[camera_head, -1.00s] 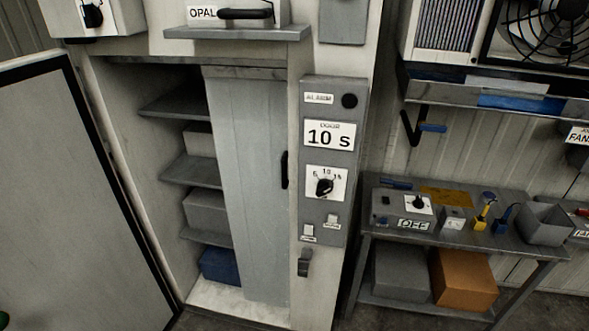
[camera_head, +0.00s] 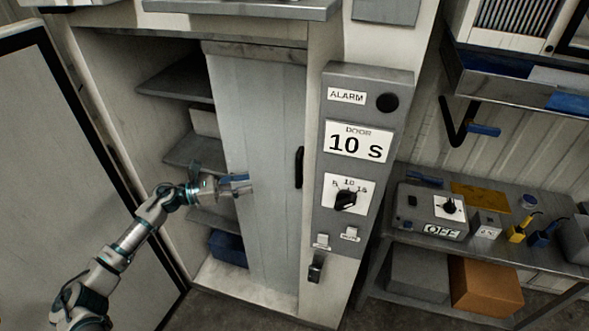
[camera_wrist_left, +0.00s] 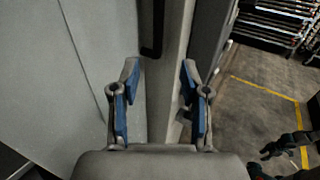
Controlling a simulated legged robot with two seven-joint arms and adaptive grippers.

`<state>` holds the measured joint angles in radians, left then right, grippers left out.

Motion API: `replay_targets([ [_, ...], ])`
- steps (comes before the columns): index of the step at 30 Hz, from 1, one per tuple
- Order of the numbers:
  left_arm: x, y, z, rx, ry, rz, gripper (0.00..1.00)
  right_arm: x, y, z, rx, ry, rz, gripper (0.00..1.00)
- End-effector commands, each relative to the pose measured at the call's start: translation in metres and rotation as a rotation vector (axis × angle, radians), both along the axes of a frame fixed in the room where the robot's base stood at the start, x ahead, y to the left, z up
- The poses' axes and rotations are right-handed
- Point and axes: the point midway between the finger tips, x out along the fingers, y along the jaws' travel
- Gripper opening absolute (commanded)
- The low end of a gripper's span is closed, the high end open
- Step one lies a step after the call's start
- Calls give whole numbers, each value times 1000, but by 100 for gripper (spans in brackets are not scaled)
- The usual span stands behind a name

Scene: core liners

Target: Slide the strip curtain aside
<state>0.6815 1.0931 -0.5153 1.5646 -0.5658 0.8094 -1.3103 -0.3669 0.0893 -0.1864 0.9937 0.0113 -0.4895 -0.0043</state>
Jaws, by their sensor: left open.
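The strip curtain (camera_head: 265,130) is a pale grey panel of tall strips hanging in the doorway of the cabinet. It covers the right part of the opening and leaves the shelves at left uncovered. My left gripper (camera_head: 240,185) is in front of the curtain's left part, and whether it touches is unclear. In the left wrist view its blue-padded fingers (camera_wrist_left: 159,80) are apart with nothing between them. The curtain (camera_wrist_left: 100,40) fills the left of that view. A dark jointed shape at the lower right there looks like my right gripper (camera_wrist_left: 283,147); its jaws are unclear.
A control panel (camera_head: 365,110) reads "10 S". The open door (camera_head: 70,150) stands at left. A bench (camera_head: 480,250) with boxes is at right.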

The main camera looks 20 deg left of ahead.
Motion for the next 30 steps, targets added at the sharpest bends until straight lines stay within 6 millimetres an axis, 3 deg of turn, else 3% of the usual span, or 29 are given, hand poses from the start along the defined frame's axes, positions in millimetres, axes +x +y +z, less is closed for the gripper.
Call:
replay_targets([
  [15,63,-97,3,-9,1,0,45,-67,-17,-9,-14,25,13,40],
  [21,76,-115,1,-9,3,2,45,-68,-17,-6,-13,24,13,40],
  [30,78,-119,-1,-7,4,3,45,-68,-18,-6,-14,24,14,40],
])
